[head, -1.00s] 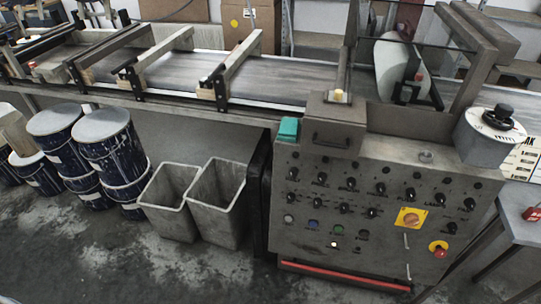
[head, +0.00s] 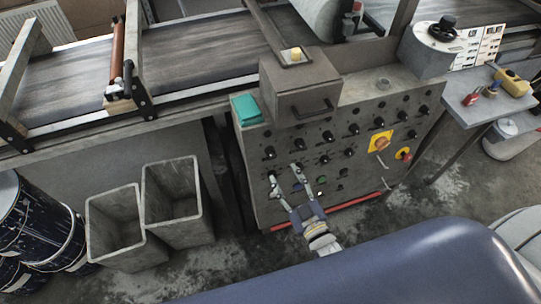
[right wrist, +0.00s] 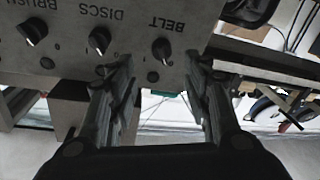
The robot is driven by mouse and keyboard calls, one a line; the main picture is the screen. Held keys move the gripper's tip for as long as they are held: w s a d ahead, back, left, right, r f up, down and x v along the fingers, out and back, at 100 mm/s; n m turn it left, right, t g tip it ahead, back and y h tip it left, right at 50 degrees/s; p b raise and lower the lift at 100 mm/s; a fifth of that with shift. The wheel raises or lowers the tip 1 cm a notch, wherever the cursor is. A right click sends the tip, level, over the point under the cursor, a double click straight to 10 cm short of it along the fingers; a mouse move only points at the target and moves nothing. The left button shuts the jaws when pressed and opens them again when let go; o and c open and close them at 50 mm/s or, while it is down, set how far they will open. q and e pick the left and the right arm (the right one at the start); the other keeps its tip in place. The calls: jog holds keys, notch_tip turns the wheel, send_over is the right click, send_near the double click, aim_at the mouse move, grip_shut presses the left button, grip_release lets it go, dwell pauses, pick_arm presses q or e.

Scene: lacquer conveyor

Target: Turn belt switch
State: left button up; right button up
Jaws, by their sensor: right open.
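The belt switch (right wrist: 162,48) is a small black knob with a pale pointer mark beside the BELT label, shown upside down in the right wrist view. In the head view a black knob at the upper left of the control panel (head: 358,170) seems to be this switch (head: 269,152). My right gripper (head: 284,176) is in front of the panel's left part, its fingers pointing at it. In the right wrist view the open fingers (right wrist: 162,68) are spread on either side of the belt switch, with nothing held. I cannot tell the remaining gap. My left gripper is not in view.
Knobs labelled DISCS (right wrist: 99,40) and BRUSH (right wrist: 32,31) sit beside the belt switch. A teal object (head: 246,109) lies at the panel's top left corner. A red bar (head: 330,210) runs along its bottom. Two grey bins (head: 172,200) stand left of the panel.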

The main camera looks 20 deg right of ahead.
aim_at(273, 157)
jog(key=w, duration=0.3)
jog(key=w+a, duration=0.1)
jog(key=w, duration=0.2)
jog(key=shift+w+a+p, duration=0.15)
jog(key=shift+p, duration=0.15)
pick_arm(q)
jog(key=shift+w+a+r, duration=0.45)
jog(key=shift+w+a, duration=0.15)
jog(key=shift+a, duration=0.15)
pick_arm(e)
jog(key=shift+w+f, duration=0.1)
jog(key=shift+w, duration=0.65)
jog(key=shift+a, duration=0.1)
jog(key=c, duration=0.9)
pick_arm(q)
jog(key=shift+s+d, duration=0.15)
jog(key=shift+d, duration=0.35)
pick_arm(e)
grip_shut()
